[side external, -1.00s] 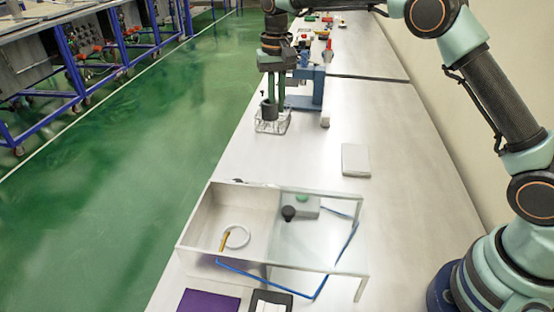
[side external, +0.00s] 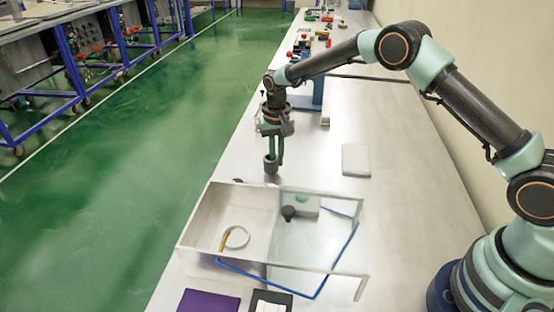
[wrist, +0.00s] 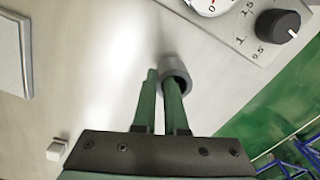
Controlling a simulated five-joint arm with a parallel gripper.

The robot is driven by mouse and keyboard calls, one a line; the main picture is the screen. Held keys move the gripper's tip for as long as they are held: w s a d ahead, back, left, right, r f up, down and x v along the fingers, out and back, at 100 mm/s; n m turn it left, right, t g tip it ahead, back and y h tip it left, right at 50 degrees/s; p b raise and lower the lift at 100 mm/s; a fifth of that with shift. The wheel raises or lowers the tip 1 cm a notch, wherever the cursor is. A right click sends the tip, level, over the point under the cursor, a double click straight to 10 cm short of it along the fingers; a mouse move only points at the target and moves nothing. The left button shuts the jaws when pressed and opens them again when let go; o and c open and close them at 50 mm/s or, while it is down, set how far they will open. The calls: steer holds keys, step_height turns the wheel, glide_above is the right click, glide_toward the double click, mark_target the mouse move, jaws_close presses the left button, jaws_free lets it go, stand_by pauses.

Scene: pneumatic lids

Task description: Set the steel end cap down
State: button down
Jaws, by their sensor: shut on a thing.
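The steel end cap (side external: 271,165) is a small grey metal cup. My gripper (side external: 272,154) is shut on it with its green fingers pointing down. The cap is over the bare table, just beyond the open tray's far wall; I cannot tell whether it touches the tabletop. In the wrist view the cap (wrist: 178,72) shows as a grey round rim around the tip of one finger of my gripper (wrist: 164,88), and the other finger is beside it, outside.
The clear-and-white box (side external: 195,222) with a white ring (side external: 236,237) inside stands nearby. A pale flat block (side external: 356,160) lies to the right. A blue stand (side external: 317,95) is behind. The wrist view shows a panel with a black knob (wrist: 278,25). Table between is bare.

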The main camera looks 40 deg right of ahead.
steer(key=shift+f, duration=0.3)
steer(key=shift+f, duration=0.15)
steer(key=c, duration=1)
jaws_free()
steer(key=shift+o, duration=0.2)
